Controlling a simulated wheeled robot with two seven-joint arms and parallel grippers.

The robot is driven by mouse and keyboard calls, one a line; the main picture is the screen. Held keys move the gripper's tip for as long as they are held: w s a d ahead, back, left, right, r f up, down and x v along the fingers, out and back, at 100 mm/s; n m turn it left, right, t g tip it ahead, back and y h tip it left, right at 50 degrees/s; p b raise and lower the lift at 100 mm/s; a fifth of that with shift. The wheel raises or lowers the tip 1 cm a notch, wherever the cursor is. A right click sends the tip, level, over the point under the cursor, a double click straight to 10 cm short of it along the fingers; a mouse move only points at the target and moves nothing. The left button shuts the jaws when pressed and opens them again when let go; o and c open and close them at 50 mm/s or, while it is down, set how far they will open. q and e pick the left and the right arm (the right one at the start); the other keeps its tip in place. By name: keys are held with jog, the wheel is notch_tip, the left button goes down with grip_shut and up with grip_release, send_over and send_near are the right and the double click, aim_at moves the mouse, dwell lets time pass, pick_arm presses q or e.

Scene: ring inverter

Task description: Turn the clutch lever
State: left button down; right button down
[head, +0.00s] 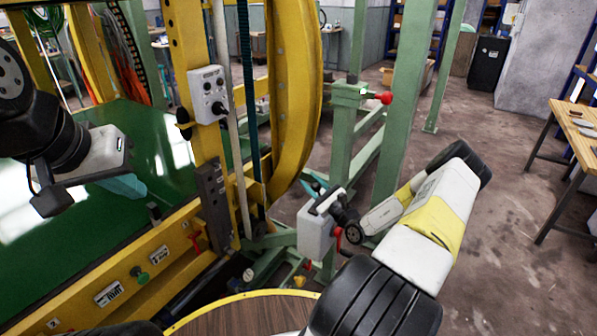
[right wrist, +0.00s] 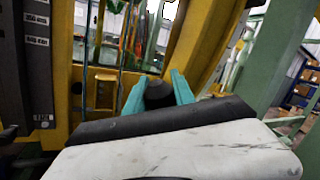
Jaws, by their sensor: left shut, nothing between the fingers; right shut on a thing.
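In the right wrist view, the two teal fingers of my right gripper (right wrist: 157,92) stand on either side of a dark rounded knob (right wrist: 156,94). They are shut on it. The knob looks like the end of the clutch lever; its shaft is hidden. In the head view my right gripper (head: 318,184) is beside the foot of the yellow frame, with its hand covering most of the knob's area. My left gripper (head: 124,186) is shut and empty, above the green bed at the left, well away from the knob.
A yellow machine frame (head: 293,90) with a grey control box (head: 209,94) stands in the middle. A red-knobbed handle (head: 385,98) is on a green post behind my right arm. A wooden table (head: 578,125) is at the right. Open floor (head: 480,170) lies between.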

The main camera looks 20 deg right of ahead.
jog(key=shift+s+a+f, duration=0.1)
jog(key=c, duration=1.1)
grip_release()
jog(key=shift+o, duration=0.2)
jog(key=v, duration=0.7)
jog(key=shift+s, duration=0.35)
jog(key=shift+d, duration=0.2)
